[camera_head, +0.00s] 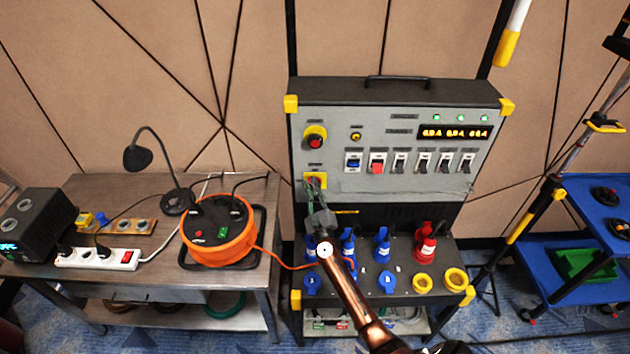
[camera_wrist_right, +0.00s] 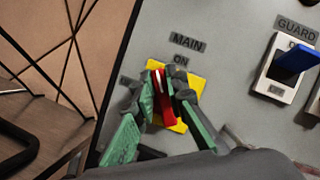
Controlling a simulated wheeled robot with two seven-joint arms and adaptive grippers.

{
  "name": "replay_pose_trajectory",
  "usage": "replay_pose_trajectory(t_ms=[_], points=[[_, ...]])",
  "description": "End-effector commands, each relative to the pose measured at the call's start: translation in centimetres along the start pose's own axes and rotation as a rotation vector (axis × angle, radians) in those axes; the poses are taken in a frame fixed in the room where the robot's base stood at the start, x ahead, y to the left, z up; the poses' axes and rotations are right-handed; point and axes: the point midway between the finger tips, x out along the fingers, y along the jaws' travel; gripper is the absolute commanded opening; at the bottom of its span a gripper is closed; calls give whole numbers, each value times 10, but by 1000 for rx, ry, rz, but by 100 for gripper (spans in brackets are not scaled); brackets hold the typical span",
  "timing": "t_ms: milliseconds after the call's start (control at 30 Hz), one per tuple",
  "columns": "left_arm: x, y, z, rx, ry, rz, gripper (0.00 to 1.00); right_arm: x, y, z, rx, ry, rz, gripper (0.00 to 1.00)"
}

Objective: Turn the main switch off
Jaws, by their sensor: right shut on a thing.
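The main switch is a red handle (camera_wrist_right: 164,103) on a yellow plate (camera_wrist_right: 191,88), under the labels "MAIN" and "ON" in the right wrist view. The handle's upper end leans left of the "ON" label; another label to the left is partly covered. In the head view the yellow plate (camera_head: 322,178) sits at the lower left of the grey panel. My right gripper (camera_wrist_right: 164,88) has its green-padded fingers shut on the red handle, one on each side. It also shows in the head view (camera_head: 314,190), hiding most of the switch. My left gripper is not in view.
A red emergency button (camera_head: 315,141) is just above the switch, and a blue guard switch (camera_head: 354,161) to its right. Blue and red plugs (camera_head: 382,245) stand on the ledge below. An orange cable reel (camera_head: 220,236) sits on the left table (camera_head: 150,290).

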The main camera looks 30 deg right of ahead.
Motion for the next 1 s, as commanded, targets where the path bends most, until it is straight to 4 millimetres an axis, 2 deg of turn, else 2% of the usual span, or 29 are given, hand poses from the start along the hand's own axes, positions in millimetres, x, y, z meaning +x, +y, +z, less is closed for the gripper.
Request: replay_pose_trajectory(t_ms=[33,600,1000], points=[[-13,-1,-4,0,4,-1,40,-1,-1,-1,-41,10,21,0],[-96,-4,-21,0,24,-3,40,-3,8,-4,-539,9,230,0],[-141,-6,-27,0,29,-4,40,-5,12,-10,-807,10,340,0]])
